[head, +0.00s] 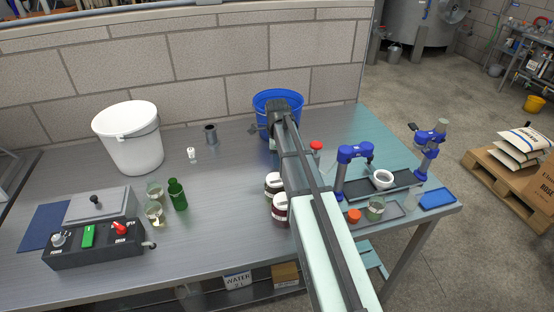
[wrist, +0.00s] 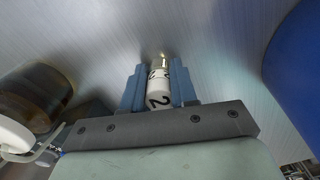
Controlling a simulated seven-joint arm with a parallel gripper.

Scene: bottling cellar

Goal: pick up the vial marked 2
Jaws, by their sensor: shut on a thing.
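The vial marked 2 (wrist: 158,92) is small and white, with a black 2 on its side and a shiny, gold-coloured tip. In the wrist view it sits between the two blue fingers of my gripper (wrist: 159,74), which is shut on it. In the head view my gripper (head: 257,129) is in front of the blue bucket, and I cannot make out the held vial there. A small white vial-like thing (head: 191,153) stands apart on the bench to the left; its marking is too small to read.
The blue bucket (head: 265,99) is close by at the back. Dark red jars (head: 281,211) stand beside my arm. Blue-jointed stands (head: 354,153) are right. The bench's middle left is clear.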

